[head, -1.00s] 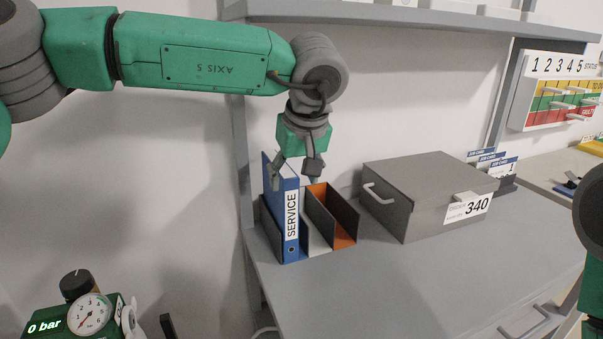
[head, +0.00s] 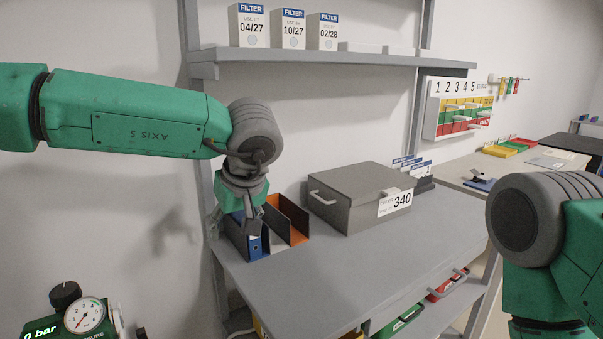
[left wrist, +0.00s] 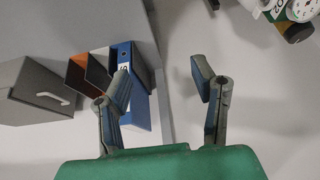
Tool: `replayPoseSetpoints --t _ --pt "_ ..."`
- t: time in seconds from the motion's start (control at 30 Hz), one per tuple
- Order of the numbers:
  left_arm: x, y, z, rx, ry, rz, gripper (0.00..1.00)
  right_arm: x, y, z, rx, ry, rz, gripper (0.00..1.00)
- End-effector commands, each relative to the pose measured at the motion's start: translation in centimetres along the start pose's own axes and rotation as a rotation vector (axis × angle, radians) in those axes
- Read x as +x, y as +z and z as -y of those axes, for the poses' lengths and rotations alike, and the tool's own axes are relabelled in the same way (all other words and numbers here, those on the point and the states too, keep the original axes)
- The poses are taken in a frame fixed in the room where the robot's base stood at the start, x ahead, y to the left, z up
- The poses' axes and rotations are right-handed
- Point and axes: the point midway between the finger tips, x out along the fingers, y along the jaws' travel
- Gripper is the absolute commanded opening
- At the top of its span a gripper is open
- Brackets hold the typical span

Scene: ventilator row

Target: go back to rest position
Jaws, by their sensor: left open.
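My left gripper (head: 236,226) is at the near left end of the grey bench in the head view, overlapping the binder rack. In the left wrist view its two fingers (left wrist: 163,82) are spread apart with nothing between them. The blue service binder (head: 256,245) stands in the rack and is mostly hidden by my gripper in the head view. In the left wrist view the binder (left wrist: 137,85) is partly behind one finger; I cannot tell whether they touch. My right arm (head: 545,235) shows at the right, but its gripper is out of view.
A grey lidded box (head: 350,200) marked 340 stands on the bench (head: 350,265) beside the rack. A shelf (head: 340,56) with filter boxes (head: 285,28) runs above. A pressure gauge (head: 86,315) is at lower left. The bench front is clear.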

Motion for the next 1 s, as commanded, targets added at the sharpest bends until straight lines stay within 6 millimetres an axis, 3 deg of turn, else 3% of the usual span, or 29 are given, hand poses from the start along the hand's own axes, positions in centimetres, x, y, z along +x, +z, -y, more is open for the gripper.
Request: replayPoseSetpoints --t 0.27,0.47,0.57,0.7,0.77,0.9,1.0 --pt "6.0 1.8 1.4 0.027 -0.007 -0.134 0.52 0.1 0.0 -0.1 0.001 0.001 0.0 0.0" --pt "12.4 5.1 2.8 0.102 0.029 -0.251 0.52 0.1 0.0 0.0 0.0 0.0 0.001 0.0" --pt "16.2 8.4 4.0 0.18 0.072 -0.292 0.52 0.1 0.0 0.0 0.0 0.0 0.001 0.0" --pt "21.4 15.1 7.8 0.326 0.163 -0.266 0.52 0.1 0.0 0.0 0.0 0.0 0.0 0.0" --pt "23.1 18.1 10.0 0.384 0.195 -0.222 0.52 0.1 0.0 0.0 0.001 0.0 0.0 0.0" --pt "25.5 24.8 16.3 0.495 0.243 -0.065 0.52 0.1 0.0 0.0 0.001 0.001 0.0 0.0" --pt "26.0 29.0 21.4 0.553 0.248 0.071 0.52 0.1 0.0 0.0 0.001 0.001 0.001 0.0"
